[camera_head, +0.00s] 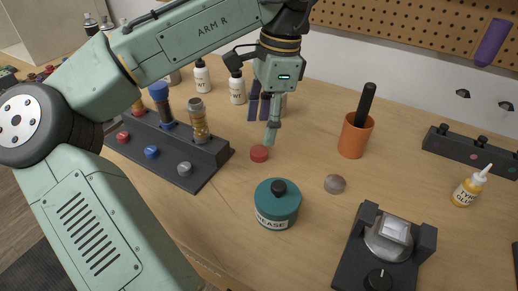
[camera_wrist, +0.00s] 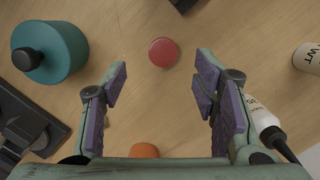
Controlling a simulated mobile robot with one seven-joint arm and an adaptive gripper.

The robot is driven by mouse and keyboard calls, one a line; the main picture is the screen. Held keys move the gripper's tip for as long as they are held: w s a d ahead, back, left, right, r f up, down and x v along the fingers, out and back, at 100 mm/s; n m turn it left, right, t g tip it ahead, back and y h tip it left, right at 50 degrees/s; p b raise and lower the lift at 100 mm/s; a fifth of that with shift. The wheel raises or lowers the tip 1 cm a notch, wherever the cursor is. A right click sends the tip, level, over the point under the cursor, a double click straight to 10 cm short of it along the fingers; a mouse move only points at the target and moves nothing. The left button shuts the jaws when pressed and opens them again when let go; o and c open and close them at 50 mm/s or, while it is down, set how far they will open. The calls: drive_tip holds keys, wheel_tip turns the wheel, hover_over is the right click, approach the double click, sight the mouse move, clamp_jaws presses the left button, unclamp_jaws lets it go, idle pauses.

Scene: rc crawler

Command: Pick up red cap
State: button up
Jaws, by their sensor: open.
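The red cap (camera_head: 259,153) is a small flat disc lying on the wooden table, between the dark rack and the teal grease tub. In the wrist view the red cap (camera_wrist: 163,53) lies bare on the wood, ahead of the fingertips and roughly between their lines. My gripper (camera_head: 268,120) hangs from the arm just above and behind the cap. In the wrist view my gripper (camera_wrist: 160,85) has its purple-padded fingers spread wide with nothing between them. The gripper is apart from the cap.
The teal grease tub (camera_head: 277,207) with a black knob stands near the cap. A dark rack (camera_head: 205,160) holding tubes and several caps is at left. An orange cup (camera_head: 353,138) and a grey-brown disc (camera_head: 335,184) are to the right. White bottles (camera_head: 237,90) stand behind.

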sight(260, 151)
drive_tip(key=f, duration=0.6)
drive_tip(key=shift+a+f, duration=0.2)
drive_tip(key=shift+a, duration=0.15)
drive_tip(key=shift+w, duration=0.1)
drive_tip(key=shift+c, duration=0.2)
drive_tip(key=c, duration=0.8)
